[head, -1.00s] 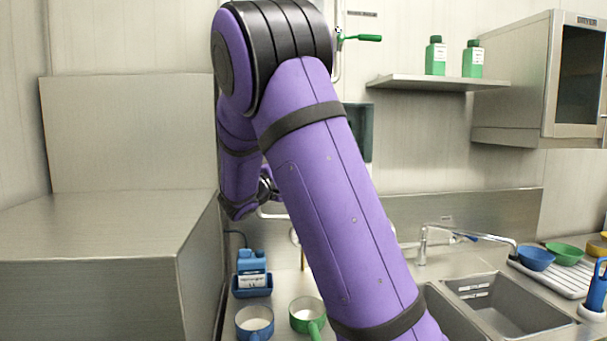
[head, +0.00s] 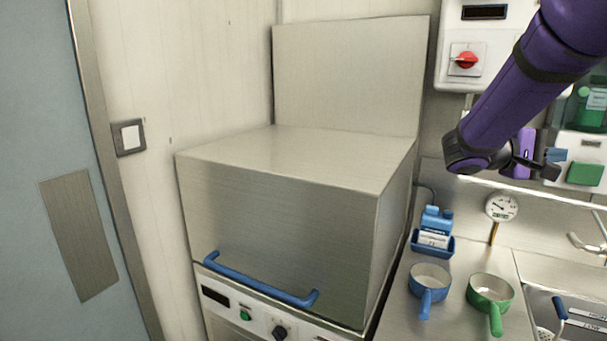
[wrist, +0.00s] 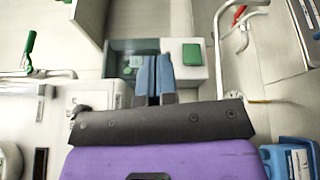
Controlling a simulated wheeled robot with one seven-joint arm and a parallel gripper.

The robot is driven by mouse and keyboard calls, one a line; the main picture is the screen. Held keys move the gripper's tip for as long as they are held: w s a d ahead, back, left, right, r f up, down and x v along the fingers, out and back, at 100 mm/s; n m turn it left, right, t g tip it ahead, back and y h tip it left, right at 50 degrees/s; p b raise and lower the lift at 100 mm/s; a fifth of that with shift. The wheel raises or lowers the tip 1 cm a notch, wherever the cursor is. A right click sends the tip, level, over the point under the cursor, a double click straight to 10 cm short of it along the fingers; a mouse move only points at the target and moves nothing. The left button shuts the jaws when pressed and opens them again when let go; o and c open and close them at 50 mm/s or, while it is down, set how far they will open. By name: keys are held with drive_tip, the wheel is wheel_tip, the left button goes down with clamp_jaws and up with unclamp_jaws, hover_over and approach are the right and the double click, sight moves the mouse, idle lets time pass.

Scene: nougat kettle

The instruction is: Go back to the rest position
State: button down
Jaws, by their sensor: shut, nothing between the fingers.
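My purple arm reaches in from the top right of the head view. My gripper (head: 556,156) is at its end, in the air above the counter and in front of the back wall. In the wrist view, the two blue fingers of my gripper (wrist: 155,65) lie side by side, shut with nothing between them. They point toward a white wall box with a green button (wrist: 193,54), which is also at the right of the head view (head: 585,174).
A steel kettle housing with a blue handle (head: 260,285) fills the middle. A blue pan (head: 428,284) and a green pan (head: 490,292) stand on the counter, with a blue bottle in a holder (head: 435,235) behind. A blue-grey door (head: 45,150) is left.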

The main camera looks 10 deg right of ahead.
drive_tip(key=s+a+f+t+y, duration=0.1)
drive_tip(key=s+a+f+y, duration=0.2)
drive_tip(key=s+y, duration=0.2)
drive_tip(key=s+a+f+t+y, duration=0.1)
drive_tip(key=s+a+f+y, duration=0.2)
drive_tip(key=s+y, duration=0.25)
drive_tip(key=s+a+r+t+y, duration=0.1)
drive_tip(key=s+a+t+y, duration=0.2)
drive_tip(key=a, duration=0.5)
drive_tip(key=s+a+t+y, duration=0.3)
drive_tip(key=s+a+y, duration=0.1)
drive_tip(key=a, duration=0.4)
drive_tip(key=shift+s+a+r, duration=0.35)
drive_tip(key=shift+s, duration=0.05)
